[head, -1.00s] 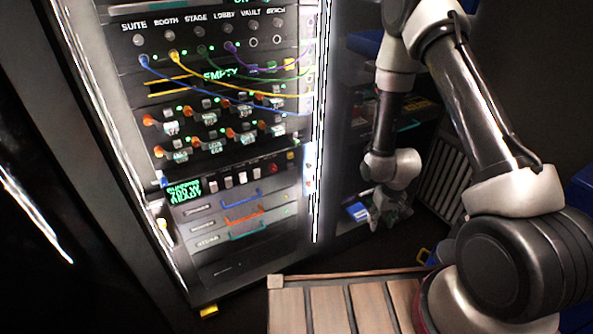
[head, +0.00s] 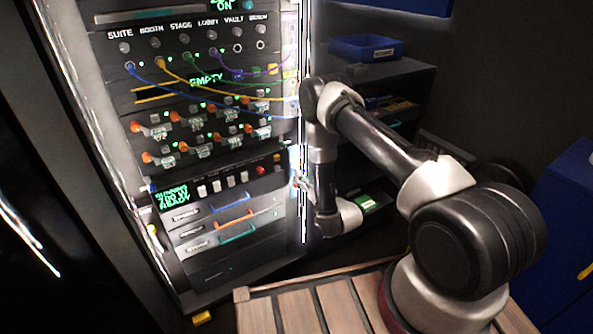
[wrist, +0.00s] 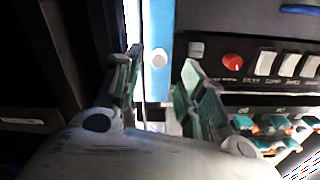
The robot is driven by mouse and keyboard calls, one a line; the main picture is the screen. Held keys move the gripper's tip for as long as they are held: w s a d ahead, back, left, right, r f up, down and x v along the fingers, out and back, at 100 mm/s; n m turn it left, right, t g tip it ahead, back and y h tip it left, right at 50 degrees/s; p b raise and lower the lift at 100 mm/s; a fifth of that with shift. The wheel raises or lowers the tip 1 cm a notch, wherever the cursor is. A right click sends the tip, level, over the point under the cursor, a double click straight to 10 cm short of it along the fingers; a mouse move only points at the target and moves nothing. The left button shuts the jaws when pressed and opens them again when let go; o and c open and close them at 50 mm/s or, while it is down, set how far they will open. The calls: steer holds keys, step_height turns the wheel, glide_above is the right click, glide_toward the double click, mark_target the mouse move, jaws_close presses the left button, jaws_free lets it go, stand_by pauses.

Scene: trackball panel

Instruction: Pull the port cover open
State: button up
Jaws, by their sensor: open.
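In the wrist view, a narrow blue strip (wrist: 160,25) with a pale round knob (wrist: 160,58) runs up and down beside the rack's switch panel. I cannot tell for sure that this is the port cover. My gripper (wrist: 162,62) is open, with one greenish finger on each side of the strip's lower part and nothing held. The knob shows in the gap between the fingertips; contact cannot be told. In the head view, my gripper (head: 302,183) is at the rack's bright right edge, level with the switch row, and partly hides that spot.
The rack carries coloured cables, orange-tipped levers (head: 195,142), white switches (head: 216,186), a red button (head: 261,171) and coloured drawer handles. A dark shelf with a blue bin (head: 368,48) stands right of the rack. A slatted wooden platform (head: 300,308) lies in front.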

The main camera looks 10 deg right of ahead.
steer(key=x, duration=0.5)
steer(key=shift+w, duration=0.15)
jaws_close()
